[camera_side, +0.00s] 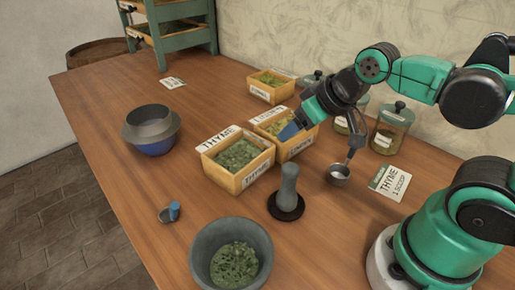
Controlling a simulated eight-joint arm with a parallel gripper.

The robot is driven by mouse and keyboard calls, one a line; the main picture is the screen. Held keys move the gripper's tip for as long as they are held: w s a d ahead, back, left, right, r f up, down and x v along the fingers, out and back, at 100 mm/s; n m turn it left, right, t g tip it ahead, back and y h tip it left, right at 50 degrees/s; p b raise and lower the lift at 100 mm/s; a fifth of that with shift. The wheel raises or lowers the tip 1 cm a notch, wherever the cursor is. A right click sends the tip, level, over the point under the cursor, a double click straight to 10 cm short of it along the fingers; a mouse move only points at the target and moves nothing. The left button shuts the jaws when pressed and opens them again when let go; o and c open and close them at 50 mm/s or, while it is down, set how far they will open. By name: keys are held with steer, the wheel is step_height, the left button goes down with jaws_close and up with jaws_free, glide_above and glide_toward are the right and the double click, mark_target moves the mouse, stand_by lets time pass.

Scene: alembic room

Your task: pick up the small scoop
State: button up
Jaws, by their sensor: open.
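A small scoop (168,214) with a dull metal bowl and an upright blue grip lies on the table at the left front, near the edge. My gripper (350,148) hangs over the right middle of the table, far to the right of that blue-gripped scoop. Its jaws are open. A round metal cup (339,175) shows just below its dark lower parts; I cannot tell whether it is attached to them or stands apart. A blue piece (289,130) shows at the left end of the green wrist part, over a tray; whether it is a fingertip is unclear.
A grey bowl of herbs (233,264) and a pestle (288,186) on a dark base stand in front. The thyme tray (238,155) is mid-table, beside another tray (297,145). A blue-grey bowl (151,130), glass jars (391,130) and a thyme card (389,182) stand around.

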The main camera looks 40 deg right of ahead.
steer(key=m+g+y, duration=0.3)
steer(key=m+g, duration=0.2)
steer(key=m, duration=0.4)
glide_above(173, 219)
steer(key=s+d, duration=0.1)
steer(key=d, duration=0.1)
step_height(173, 219, down, 6)
steer(key=shift+a+f, duration=0.1)
steer(key=shift+f, duration=0.15)
steer(key=shift+x, duration=2.6)
steer(key=shift+w, duration=0.1)
steer(key=shift+c, duration=0.2)
steer(key=shift+t, duration=0.3)
jaws_close()
